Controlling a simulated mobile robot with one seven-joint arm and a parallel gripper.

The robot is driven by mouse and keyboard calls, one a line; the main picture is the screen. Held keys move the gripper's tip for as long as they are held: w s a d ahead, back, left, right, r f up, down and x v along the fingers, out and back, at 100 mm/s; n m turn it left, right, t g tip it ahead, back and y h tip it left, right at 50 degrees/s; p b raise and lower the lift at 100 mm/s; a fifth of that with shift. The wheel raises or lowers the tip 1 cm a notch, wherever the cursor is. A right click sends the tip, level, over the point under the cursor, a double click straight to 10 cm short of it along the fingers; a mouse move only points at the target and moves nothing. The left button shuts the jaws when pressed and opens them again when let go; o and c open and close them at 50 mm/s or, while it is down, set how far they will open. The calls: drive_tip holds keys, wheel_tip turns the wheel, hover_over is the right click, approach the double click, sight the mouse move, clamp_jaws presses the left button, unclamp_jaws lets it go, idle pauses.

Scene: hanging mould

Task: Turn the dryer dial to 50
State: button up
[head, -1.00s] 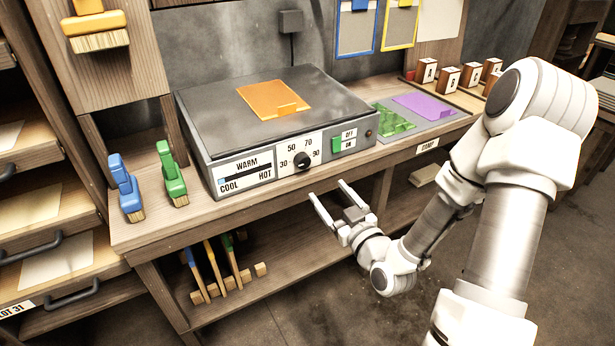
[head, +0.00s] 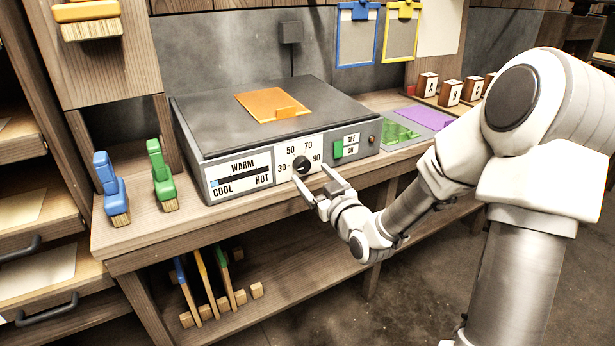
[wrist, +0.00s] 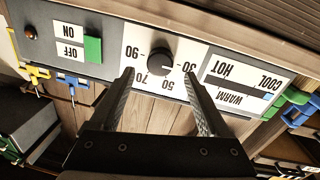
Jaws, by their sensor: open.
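The dryer (head: 205,175) is a grey box on the bench with a dark top. Its dial is a black round knob (head: 302,165) on a white plate marked 30, 50, 70 and 90. In the wrist view the knob (wrist: 160,57) appears upside down; a pale mark on it seems to face the 30 side, but it is small. My gripper (head: 312,177) is open in front of the dial. In the wrist view its two fingers (wrist: 160,76) reach toward the plate on either side of the knob, with nothing between them. I cannot tell whether they touch the panel.
Beside the dial are a green switch (head: 338,150) with OFF and ON labels and a COOL-WARM-HOT gauge (head: 241,182). An orange sheet (head: 272,105) lies on the dryer. Blue (head: 113,190) and green (head: 161,175) brushes stand left. Space before the bench is open.

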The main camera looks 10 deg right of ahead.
sight(304, 167)
drive_tip(key=shift+x, duration=1.7)
clamp_jaws()
